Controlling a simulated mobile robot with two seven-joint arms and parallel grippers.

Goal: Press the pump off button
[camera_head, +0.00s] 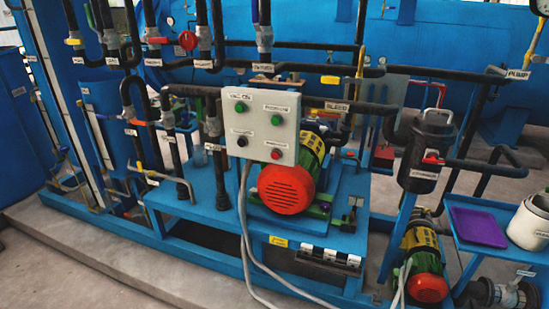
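A light grey control box (258,129) stands in the middle of the head view, in front of a red and green motor. It has two green buttons in its upper part, one at left (241,106) and one at right (276,120). Below them are a black button (242,141) at left and a red button (276,154) at right. Small labels sit above the buttons; the upper left seems to read "VAC ON" and the upper right "PUMP ON". The lower labels are too small to read. Neither gripper shows, and nothing covers the buttons.
The red-faced motor (287,189) sits behind and below the box. Grey cables (245,230) hang from the box. Dark pipes and valves surround it. A purple tray (478,227) and a white pot (530,222) stand on a blue shelf at right. Bare floor (60,275) lies at front left.

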